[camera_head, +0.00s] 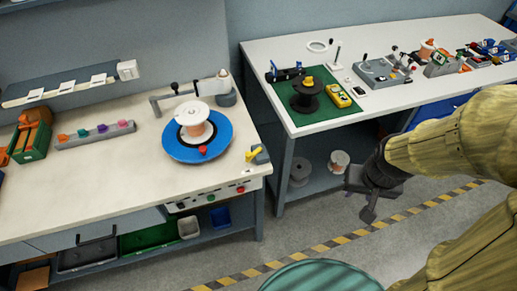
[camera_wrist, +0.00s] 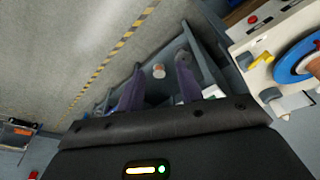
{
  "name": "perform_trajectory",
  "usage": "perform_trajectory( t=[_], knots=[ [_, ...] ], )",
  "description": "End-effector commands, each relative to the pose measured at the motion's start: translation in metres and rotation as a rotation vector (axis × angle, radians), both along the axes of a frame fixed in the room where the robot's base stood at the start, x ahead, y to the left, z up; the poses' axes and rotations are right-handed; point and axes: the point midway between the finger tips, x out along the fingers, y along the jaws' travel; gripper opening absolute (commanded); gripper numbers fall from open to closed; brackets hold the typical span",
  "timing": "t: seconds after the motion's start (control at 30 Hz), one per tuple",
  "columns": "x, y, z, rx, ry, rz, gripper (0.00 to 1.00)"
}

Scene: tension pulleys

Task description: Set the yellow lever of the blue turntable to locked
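The blue turntable (camera_head: 172,147) lies on the left bench and carries a white spool (camera_head: 193,116). A small red knob (camera_head: 203,150) sits near its front edge. The yellow lever (camera_head: 252,154) is on a small grey-blue block at the bench's front right corner, beside the disc. In the wrist view, the yellow lever (camera_wrist: 262,60) and part of the turntable (camera_wrist: 285,66) show at the upper right. My gripper (camera_head: 368,205) hangs over the floor, right of the lever and well apart from it. In the wrist view my gripper (camera_wrist: 160,76) has its fingers apart, with nothing between them.
The left bench (camera_head: 110,175) also holds a grey arm fixture (camera_head: 172,97) behind the turntable and a tray of coloured pieces (camera_head: 95,134). The right bench (camera_head: 310,60) bears a green mat (camera_head: 325,112) with a dark spool. Open floor (camera_head: 300,229) lies between my gripper and the left bench.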

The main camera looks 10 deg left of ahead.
Motion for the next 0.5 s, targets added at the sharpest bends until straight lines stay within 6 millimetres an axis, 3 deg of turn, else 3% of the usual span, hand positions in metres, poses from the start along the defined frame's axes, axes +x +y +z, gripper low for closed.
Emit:
perform_trajectory(
  t=[0.33,0.4,0.5],
  knots=[
    [0.0000,0.0001,0.0000,0.000,0.000,0.000,0.36],
    [0.0004,0.0001,-0.0005,0.000,-0.002,0.001,0.45],
    [0.0057,0.0003,-0.0063,-0.005,-0.017,0.013,0.45]
  ],
)
